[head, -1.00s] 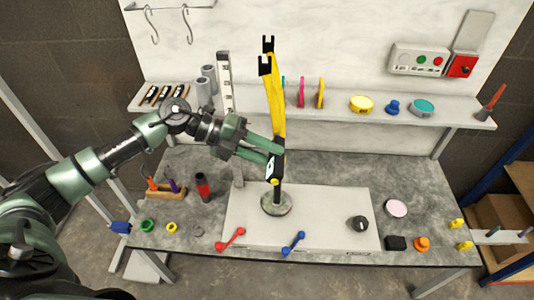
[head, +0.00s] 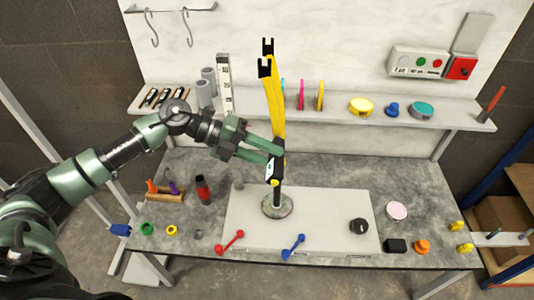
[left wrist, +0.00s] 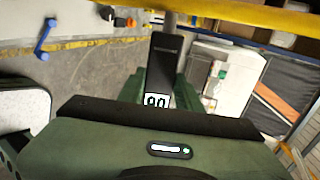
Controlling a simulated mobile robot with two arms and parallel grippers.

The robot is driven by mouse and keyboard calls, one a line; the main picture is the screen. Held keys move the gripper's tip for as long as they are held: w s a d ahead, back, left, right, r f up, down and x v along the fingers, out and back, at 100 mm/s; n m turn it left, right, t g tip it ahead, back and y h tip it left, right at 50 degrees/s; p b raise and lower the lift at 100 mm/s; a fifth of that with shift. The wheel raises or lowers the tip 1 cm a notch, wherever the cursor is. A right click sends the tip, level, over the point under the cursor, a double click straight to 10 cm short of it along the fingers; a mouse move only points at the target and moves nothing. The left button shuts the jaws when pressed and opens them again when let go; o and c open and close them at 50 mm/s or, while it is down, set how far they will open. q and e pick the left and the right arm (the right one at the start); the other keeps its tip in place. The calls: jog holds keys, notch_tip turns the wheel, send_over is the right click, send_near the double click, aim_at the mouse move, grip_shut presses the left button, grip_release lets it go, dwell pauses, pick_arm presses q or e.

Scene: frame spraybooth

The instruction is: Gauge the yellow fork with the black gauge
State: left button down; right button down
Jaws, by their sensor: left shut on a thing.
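The yellow fork (head: 276,105) stands upright in a round grey stand on the bench, with its two black-tipped prongs at the top. My left gripper (head: 277,157) is shut on the black gauge (head: 274,169) and holds it at the fork's lower black end, just above the stand's post. In the left wrist view the gauge (left wrist: 163,68) stands out between the fingers, with a white label reading 90. A yellow bar of the fork (left wrist: 250,18) crosses the top of that view, close past the gauge. I cannot tell whether gauge and fork touch. My right gripper is not in view.
The round stand (head: 277,206) sits on a pale board (head: 325,225). A red tool (head: 230,242) and a blue tool (head: 293,246) lie at its front edge. A black knob (head: 359,226) is to the right. The back shelf (head: 440,119) holds small coloured parts.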

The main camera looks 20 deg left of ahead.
pick_arm(q)
jog(key=shift+s+d+p, duration=0.25)
jog(key=shift+s+p, duration=0.2)
jog(key=shift+s, duration=0.35)
jog(key=s+d+p, duration=0.1)
jog(key=s+p, duration=0.1)
jog(key=s, duration=0.4)
jog(key=shift+d, duration=0.4)
dwell(0.5)
